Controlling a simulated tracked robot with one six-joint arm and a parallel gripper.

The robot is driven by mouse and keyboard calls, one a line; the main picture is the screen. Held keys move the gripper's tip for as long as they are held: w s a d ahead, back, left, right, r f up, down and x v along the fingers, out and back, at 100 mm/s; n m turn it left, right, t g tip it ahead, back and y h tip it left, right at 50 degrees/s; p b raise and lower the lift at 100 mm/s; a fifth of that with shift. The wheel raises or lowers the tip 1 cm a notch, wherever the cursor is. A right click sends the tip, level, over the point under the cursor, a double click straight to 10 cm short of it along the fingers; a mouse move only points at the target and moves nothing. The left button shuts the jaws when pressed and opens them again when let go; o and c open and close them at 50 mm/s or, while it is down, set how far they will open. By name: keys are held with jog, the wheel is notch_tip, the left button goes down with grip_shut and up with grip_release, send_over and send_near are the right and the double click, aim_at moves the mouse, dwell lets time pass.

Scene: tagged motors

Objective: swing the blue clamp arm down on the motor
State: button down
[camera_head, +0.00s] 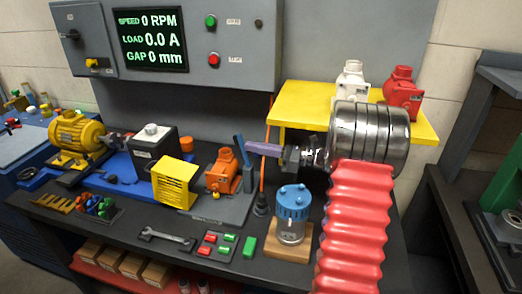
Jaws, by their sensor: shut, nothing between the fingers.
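The orange motor (222,171) stands on a grey plate (205,210) near the middle of the bench. The blue clamp arm (240,149) stands raised, close to upright and leaning slightly left, on a post (248,180) just right of the motor. My gripper (251,147) reaches in from the right with its purple fingers shut and empty. Its tips are at the right side of the clamp arm, near its upper half. I cannot tell whether they touch it. My red sleeve and chrome wrist hide part of the bench's right side.
A yellow guard (174,182) stands left of the motor. A blue-topped pump (293,213) on a wooden block is in front of my wrist. A yellow shelf (304,99) with white and red motors (403,93) is behind. A wrench (166,238) lies at the front.

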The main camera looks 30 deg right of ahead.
jog(key=shift+w+a+r, duration=0.1)
jog(key=shift+w+a, duration=0.25)
jog(key=shift+w, duration=0.05)
dwell(0.4)
jog(key=shift+s+d, duration=0.3)
jog(key=v, duration=1.3)
jog(key=shift+a, duration=0.1)
